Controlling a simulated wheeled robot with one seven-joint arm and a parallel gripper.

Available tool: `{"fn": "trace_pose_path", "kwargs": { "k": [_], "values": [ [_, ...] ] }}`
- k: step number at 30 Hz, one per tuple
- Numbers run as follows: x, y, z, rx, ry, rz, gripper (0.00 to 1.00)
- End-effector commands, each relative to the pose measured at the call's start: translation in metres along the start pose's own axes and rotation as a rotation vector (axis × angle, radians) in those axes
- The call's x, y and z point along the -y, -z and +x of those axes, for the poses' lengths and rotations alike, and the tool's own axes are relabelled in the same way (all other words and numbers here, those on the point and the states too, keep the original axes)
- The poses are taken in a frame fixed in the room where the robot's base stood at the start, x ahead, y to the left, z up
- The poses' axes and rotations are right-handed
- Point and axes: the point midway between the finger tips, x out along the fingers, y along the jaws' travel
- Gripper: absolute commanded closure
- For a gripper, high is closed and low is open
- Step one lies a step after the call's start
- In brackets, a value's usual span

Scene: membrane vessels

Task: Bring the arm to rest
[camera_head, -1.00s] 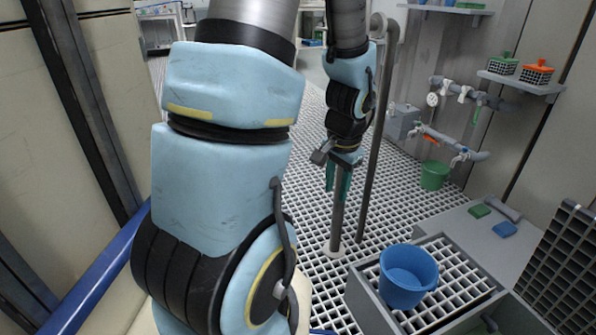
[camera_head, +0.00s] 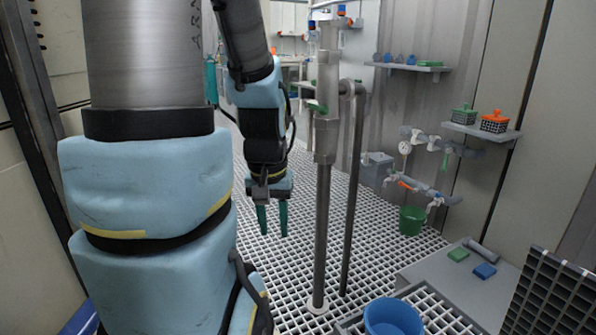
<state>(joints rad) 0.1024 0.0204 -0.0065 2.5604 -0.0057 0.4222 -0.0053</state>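My gripper (camera_head: 272,219) hangs from my arm, left of the middle of the picture, with its two green fingers pointing down. The fingers are apart with a gap between them, and nothing shows in the gap. It is over the white floor grating, to the left of the grey upright pipe. My blue arm links fill the left of the picture and hide much of what lies behind them.
Grey upright pipes (camera_head: 322,215) stand close to the right of my gripper. A blue bucket (camera_head: 393,318) is at the bottom. A green bucket (camera_head: 412,221) stands by the wall under valves and a gauge (camera_head: 405,148). A shelf (camera_head: 481,131) holds green and orange baskets. Open grating (camera_head: 375,215) lies between.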

Motion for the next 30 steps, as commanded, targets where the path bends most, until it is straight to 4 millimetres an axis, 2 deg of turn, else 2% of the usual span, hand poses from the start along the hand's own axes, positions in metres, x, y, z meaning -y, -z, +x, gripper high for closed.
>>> {"fn": "trace_pose_path", "kwargs": {
  "k": [1, 21, 25, 30],
  "values": [
    [0.0, 0.004, -0.026, -0.001, 0.0, 0.0, 0.63],
    [-0.001, 0.033, -0.236, -0.001, 0.0, 0.001, 0.63],
    [-0.001, 0.036, -0.259, -0.001, 0.0, 0.001, 0.63],
    [-0.001, 0.037, -0.262, 0.0, 0.0, 0.001, 0.63]
  ]
}}
